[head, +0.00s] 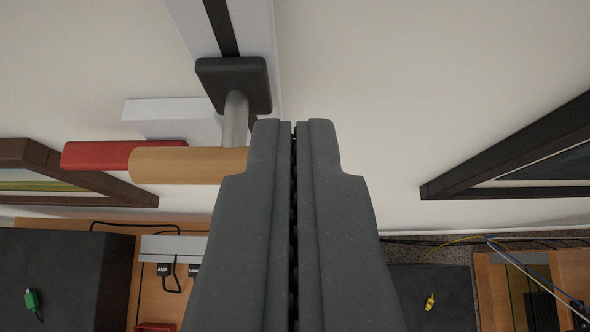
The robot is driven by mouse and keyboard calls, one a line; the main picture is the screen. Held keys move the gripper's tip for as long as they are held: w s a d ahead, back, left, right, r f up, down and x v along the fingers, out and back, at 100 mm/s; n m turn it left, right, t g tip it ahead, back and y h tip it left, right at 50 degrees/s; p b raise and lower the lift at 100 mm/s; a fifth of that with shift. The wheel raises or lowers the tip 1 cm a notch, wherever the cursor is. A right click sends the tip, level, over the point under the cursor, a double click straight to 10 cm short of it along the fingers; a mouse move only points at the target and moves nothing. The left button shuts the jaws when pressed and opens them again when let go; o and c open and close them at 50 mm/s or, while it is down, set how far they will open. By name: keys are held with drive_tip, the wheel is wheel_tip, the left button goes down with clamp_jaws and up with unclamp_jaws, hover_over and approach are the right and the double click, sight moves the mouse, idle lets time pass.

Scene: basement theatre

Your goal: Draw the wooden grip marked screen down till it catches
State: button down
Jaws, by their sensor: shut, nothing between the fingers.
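A wooden grip (186,165) juts out from the wall at the left of centre. A metal rod (235,118) joins it to a dark block (234,85) on a pale vertical track with a black slot (221,25). No screen marking is legible on the grip. My gripper (294,128) points up the picture, shut and empty. Its left finger covers the right end of the grip. I cannot tell whether they touch.
A red bar (95,155) and a pale plate (165,117) sit beside the grip. Framed pictures hang at left (70,180) and right (520,150). Below are a dark box (60,275), a wooden surface with plugs marked AMP (164,270), and cables.

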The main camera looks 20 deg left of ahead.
drive_tip(key=shift+w+f, duration=0.15)
drive_tip(key=shift+f, duration=0.95)
drive_tip(key=shift+f, duration=0.1)
drive_tip(key=shift+a+f, duration=0.1)
